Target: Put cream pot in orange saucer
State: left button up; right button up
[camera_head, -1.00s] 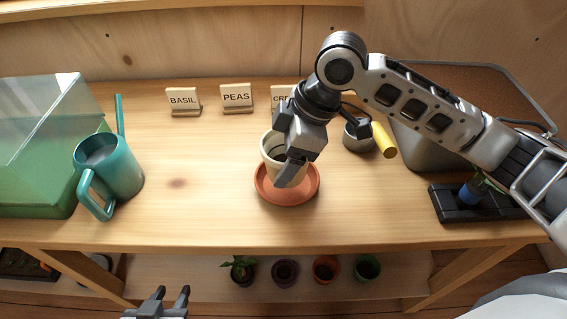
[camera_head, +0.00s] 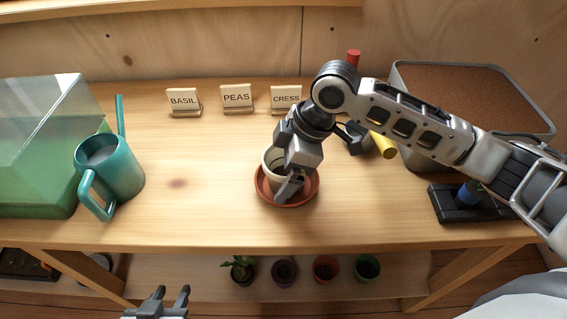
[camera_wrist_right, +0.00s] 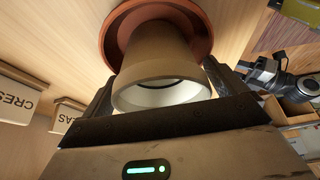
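The cream pot (camera_head: 269,168) is upright over the orange saucer (camera_head: 311,194), its base inside the saucer's rim. Whether the base touches the saucer is hard to tell. My right gripper (camera_head: 287,188) comes from above and covers part of the pot. In the right wrist view the pot (camera_wrist_right: 158,55) sits between the two fingers, which meet its sides near the rim, and the saucer (camera_wrist_right: 197,22) lies behind its base. The pot's inside looks empty. My left gripper (camera_head: 172,293) is at the bottom edge, fingers apart and empty, away from the table.
A teal watering can (camera_head: 118,165) and a green-based clear box (camera_head: 40,150) stand left. BASIL (camera_head: 183,101), PEAS (camera_head: 237,97) and CRESS (camera_head: 286,98) signs stand behind. A yellow-handled tool (camera_head: 382,146), a grey soil-filled bin (camera_head: 460,85) and a black tray (camera_head: 450,203) are right.

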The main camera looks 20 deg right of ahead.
jog(key=v, duration=1.2)
jog(key=shift+r, duration=0.2)
